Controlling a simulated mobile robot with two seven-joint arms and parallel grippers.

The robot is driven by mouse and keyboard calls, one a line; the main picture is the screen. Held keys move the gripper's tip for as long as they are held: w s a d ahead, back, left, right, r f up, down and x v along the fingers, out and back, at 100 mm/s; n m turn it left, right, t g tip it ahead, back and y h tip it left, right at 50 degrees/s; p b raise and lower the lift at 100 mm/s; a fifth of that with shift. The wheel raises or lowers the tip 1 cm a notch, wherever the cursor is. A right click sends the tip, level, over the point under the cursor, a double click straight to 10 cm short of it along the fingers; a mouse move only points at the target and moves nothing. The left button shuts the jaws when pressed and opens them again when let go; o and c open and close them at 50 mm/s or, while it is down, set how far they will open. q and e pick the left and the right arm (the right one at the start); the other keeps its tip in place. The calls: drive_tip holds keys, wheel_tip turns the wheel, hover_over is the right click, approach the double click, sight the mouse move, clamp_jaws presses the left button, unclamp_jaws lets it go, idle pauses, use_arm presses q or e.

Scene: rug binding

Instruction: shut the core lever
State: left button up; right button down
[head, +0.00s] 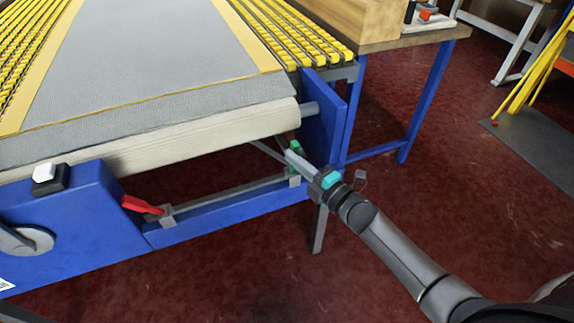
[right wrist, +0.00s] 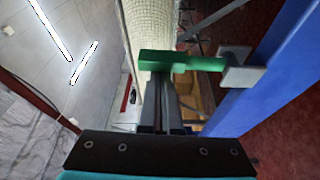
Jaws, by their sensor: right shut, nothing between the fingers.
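A green lever (head: 296,148) stands on a grey bracket at the right end of the blue front rail, below the pale roll (head: 200,137). In the right wrist view the green lever (right wrist: 185,62) lies across the picture, its right end in a grey bracket (right wrist: 240,70). A red lever (head: 142,205) is on another grey bracket at the left of the rail. My right gripper (head: 291,156) is shut and empty, its tips close to the green lever; it also shows in the right wrist view (right wrist: 168,85). I cannot tell whether they touch. My left gripper is out of view.
The blue frame's end plate (head: 322,115) stands just beyond the green lever. A blue side housing (head: 75,225) with a black-and-white button (head: 48,178) and a grey knob (head: 22,240) is at left. The red floor in front is clear.

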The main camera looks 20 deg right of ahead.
drive_tip(key=d+m, duration=0.1)
drive_tip(key=d+m+t+b, duration=0.1)
drive_tip(key=m, duration=0.1)
drive_tip(key=shift+d+f+m, duration=0.2)
drive_tip(key=shift+d+m, duration=0.1)
use_arm(q)
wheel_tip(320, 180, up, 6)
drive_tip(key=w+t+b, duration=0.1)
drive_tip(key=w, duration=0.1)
drive_tip(key=shift+b, duration=0.35)
use_arm(e)
drive_tip(key=shift+d+f+m+t+h, duration=0.15)
drive_tip(key=shift+d+m+t, duration=0.3)
drive_tip(key=shift+m, duration=0.4)
drive_tip(key=shift+d+f+m+t+h, duration=0.2)
drive_tip(key=shift+d+m, duration=0.3)
drive_tip(key=shift+m, duration=0.35)
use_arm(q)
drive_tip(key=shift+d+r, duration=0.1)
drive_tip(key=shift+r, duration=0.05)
use_arm(e)
drive_tip(key=shift+w+r, duration=0.1)
